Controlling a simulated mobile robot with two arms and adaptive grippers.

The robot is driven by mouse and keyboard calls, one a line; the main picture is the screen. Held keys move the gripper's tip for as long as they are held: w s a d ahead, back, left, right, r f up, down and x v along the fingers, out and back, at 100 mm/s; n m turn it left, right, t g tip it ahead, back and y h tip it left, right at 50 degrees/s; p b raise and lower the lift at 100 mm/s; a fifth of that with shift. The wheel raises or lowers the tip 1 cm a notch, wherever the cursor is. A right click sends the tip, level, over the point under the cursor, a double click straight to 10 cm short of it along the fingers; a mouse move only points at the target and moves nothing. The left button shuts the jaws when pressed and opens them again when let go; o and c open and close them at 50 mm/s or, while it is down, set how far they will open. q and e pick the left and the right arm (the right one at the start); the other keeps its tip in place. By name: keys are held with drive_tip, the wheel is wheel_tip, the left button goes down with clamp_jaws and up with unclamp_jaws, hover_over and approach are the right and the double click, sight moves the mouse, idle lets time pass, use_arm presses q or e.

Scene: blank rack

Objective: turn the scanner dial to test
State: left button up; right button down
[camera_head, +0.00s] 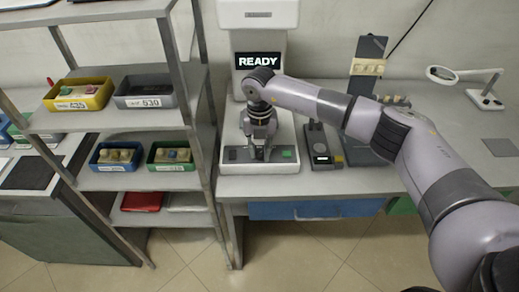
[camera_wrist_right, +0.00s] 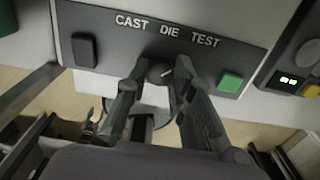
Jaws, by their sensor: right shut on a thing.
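The scanner (camera_head: 258,18) stands on the table, and its screen (camera_head: 259,61) reads READY. In the right wrist view its grey front panel (camera_wrist_right: 110,50) carries the words CAST, DIE and TEST above a dark round dial (camera_wrist_right: 159,72). My right gripper (camera_head: 259,155) is down at the panel. The right wrist view shows its fingers (camera_wrist_right: 160,75) on either side of the dial, shut on it. Which word the dial points to I cannot tell for sure. My left gripper is not in view.
A black button (camera_wrist_right: 84,50) is left of the dial and a green button (camera_wrist_right: 230,82) right of it. A dark handheld-like device (camera_head: 320,147) stands close on the right. A shelf rack with bins (camera_head: 150,101) is on the left, and a magnifier lamp (camera_head: 442,75) at far right.

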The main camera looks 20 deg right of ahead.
sight(260, 153)
idle(0.4)
drive_tip(key=c, duration=1.4)
unclamp_jaws()
drive_tip(key=shift+o, duration=0.2)
drive_tip(key=shift+r, duration=0.1)
wheel_tip(260, 153, up, 12)
